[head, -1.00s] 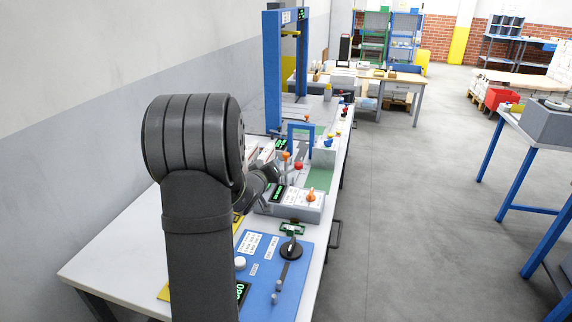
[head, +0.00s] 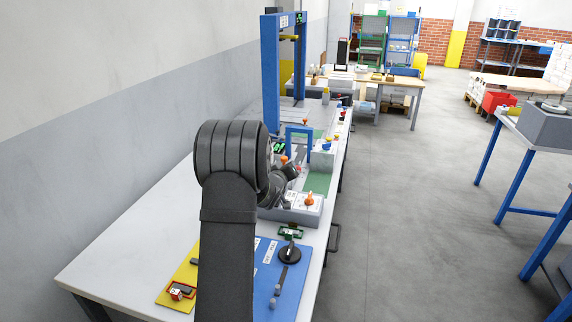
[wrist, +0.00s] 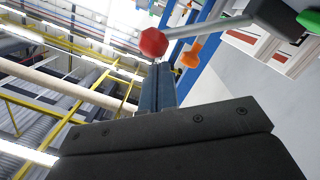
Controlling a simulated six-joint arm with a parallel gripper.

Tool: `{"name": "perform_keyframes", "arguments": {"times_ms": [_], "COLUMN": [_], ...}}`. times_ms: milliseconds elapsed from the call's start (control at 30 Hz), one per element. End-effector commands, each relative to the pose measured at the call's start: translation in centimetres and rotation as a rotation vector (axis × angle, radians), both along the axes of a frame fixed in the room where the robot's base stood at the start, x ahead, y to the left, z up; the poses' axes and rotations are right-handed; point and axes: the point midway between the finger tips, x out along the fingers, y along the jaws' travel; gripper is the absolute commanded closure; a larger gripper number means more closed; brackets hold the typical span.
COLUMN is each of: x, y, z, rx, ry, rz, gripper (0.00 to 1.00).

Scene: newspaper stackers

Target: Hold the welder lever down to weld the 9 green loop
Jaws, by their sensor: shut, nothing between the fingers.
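The welder lever shows in the wrist view as a grey rod (wrist: 205,28) with a red knob (wrist: 153,42), reaching left from a dark block. My gripper (wrist: 160,68) is shut and empty; its blue-grey fingers point up towards the red knob and overlap its lower edge in the picture. I cannot tell whether they touch. In the head view a small red knob (head: 298,169) shows just right of my wrist, and my arm hides my gripper and much of the machine there. A green part (wrist: 309,20) shows beside the dark block. I cannot make out the green loop.
Orange knobs (head: 310,199) stand nearby on grey boxes. A blue frame (head: 299,140) rises behind. A blue panel with a black dial (head: 290,254) and a yellow panel (head: 180,290) lie at the front. The white bench (head: 130,250) is clear at left.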

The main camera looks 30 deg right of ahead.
Motion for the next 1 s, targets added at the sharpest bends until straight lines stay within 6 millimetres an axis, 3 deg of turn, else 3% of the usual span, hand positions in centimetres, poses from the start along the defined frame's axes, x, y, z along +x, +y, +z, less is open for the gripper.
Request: {"name": "perform_keyframes", "arguments": {"times_ms": [667, 1000], "x": [-0.5, -1.4], "y": [-0.5, -1.3], "z": [-0.6, -1.9], "rx": [0.047, 0.132], "ry": [-0.047, -0.131], "rz": [-0.001, -0.003], "gripper": [1.00, 1.00]}}
